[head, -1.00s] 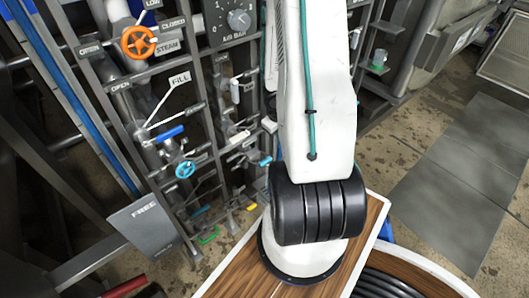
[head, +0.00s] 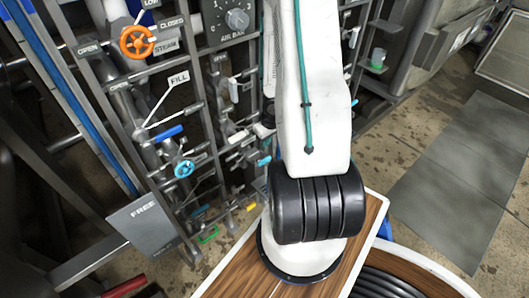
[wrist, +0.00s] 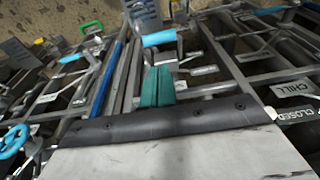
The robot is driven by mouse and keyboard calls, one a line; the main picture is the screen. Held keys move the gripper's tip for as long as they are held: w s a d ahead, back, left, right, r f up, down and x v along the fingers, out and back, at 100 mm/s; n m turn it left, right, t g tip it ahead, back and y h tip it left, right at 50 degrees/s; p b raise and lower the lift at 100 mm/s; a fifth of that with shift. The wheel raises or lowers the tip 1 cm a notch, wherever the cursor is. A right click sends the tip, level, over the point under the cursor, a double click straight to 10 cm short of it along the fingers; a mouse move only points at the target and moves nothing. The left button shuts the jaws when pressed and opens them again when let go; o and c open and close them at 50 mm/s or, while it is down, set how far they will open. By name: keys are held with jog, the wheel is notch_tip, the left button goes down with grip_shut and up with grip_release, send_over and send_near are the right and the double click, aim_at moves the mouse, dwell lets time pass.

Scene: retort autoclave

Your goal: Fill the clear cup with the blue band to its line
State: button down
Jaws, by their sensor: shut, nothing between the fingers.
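My gripper (wrist: 157,86) shows in the wrist view as two teal fingers pressed together, with nothing between them. In the head view it is hidden behind my arm. I cannot make out the clear cup with the blue band for certain in either view. A clear cup with a green band (head: 377,60) stands on a shelf at the back right.
The rack carries an orange STEAM wheel (head: 137,42), a light-blue wheel (head: 184,169) and a grey FREE plate (head: 143,222). Bars and levers crowd the wrist view, including a light-blue handle (wrist: 159,38) just beyond my fingertips. Open floor (head: 430,130) lies at the right.

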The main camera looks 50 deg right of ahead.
jog(key=shift+w+d+f, duration=0.1)
jog(key=shift+w+f, duration=0.15)
jog(key=shift+f, duration=1.1)
jog(key=shift+w+d+f, duration=0.1)
jog(key=shift+w+f, duration=0.15)
jog(key=shift+f, duration=1.1)
jog(key=shift+w+f, duration=0.25)
jog(key=shift+f, duration=1.1)
